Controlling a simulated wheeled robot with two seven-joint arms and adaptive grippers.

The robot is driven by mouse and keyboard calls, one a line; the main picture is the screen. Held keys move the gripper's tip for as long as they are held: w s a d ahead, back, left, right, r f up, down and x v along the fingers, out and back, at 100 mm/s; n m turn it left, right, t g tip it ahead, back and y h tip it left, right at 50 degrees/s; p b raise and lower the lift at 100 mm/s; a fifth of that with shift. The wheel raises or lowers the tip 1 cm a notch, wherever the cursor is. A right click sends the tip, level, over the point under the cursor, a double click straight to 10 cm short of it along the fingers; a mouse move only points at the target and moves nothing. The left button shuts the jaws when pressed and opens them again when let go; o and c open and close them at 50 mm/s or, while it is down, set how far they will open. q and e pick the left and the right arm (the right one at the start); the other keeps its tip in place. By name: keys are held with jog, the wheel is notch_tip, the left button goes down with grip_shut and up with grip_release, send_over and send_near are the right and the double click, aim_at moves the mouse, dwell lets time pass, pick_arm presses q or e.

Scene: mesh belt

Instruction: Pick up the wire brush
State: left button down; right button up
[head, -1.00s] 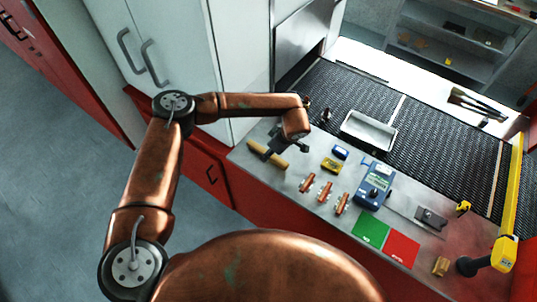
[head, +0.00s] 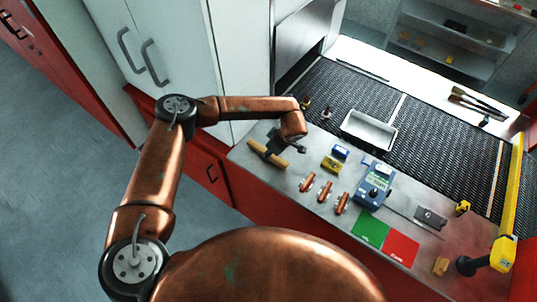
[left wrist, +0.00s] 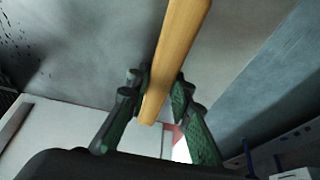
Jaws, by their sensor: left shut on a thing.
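The wire brush (head: 268,154) has a tan wooden handle and sits at the left end of the steel counter in the head view. My left gripper (head: 277,143) reaches down over it and is shut on it. In the left wrist view the wooden handle of the brush (left wrist: 178,50) runs between the two green-padded fingers of my left gripper (left wrist: 160,95), which touch it on both sides. Its bristles are not clearly visible. I cannot tell whether the brush is clear of the counter. My right gripper is not in view.
On the counter (head: 305,222) are a blue box (head: 341,152), a yellow box (head: 331,164), several copper pieces (head: 325,191), a blue meter (head: 373,187), and green (head: 370,229) and red (head: 403,247) squares. A white tray (head: 368,131) stands on the black mesh belt (head: 430,144). A white cabinet (head: 170,60) stands behind my arm.

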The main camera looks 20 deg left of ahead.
pick_arm(q)
jog(key=shift+r, duration=0.45)
notch_tip(320, 180, up, 2)
jog(key=shift+r+b, duration=0.1)
jog(key=shift+b, duration=0.5)
jog(key=s+a+r+b, duration=0.2)
jog(key=s+a+r, duration=0.2)
jog(key=s+r, duration=0.6)
jog(key=s, duration=0.3)
jog(key=shift+s+a, duration=0.2)
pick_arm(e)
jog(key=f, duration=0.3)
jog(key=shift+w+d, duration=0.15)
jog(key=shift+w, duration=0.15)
pick_arm(q)
jog(key=c, duration=2.3)
grip_release()
grip_shut()
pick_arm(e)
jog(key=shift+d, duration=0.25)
